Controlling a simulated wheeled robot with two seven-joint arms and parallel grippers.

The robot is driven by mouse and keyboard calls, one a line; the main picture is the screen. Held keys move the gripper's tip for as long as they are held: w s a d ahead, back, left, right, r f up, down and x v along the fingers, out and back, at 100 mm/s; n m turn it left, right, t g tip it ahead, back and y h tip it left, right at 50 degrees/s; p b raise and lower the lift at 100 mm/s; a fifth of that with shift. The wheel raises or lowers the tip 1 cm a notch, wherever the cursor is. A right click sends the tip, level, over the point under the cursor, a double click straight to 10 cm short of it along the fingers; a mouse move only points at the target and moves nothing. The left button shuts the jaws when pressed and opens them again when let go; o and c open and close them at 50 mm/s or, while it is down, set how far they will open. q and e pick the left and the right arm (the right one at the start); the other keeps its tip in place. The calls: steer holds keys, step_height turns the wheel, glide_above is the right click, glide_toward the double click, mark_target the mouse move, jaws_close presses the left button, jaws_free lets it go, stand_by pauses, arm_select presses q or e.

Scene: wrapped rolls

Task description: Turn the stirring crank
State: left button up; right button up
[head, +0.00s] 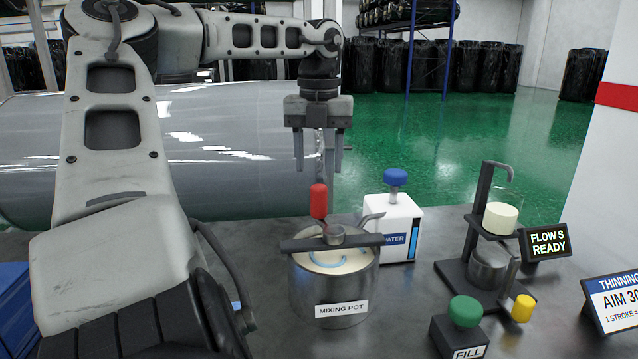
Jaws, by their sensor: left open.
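The stirring crank has a red upright handle (319,201) standing at the back left of a dark crossbar (333,242). The crossbar lies over the mixing pot (331,293), a metal pot labelled "MIXING POT". Cream liquid with a pale blue curved streak shows in the pot. My left gripper (319,165) points down above the red handle, with its fingers apart. It is empty, and the handle's top is just below the fingertips. I cannot tell whether they line up in depth. My right gripper is not in view.
A white water box (401,225) with a blue knob stands right behind the pot. Further right are a dark stand with a cream cup (500,218), a "FLOW S READY" sign (545,243), a green FILL button (465,311) and a yellow knob (523,308). A large wrapped roll (230,150) lies behind.

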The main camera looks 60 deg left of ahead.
arm_select(q)
step_height(320, 180, up, 9)
steer(key=shift+f+p, duration=0.2)
steer(key=shift+p, duration=0.2)
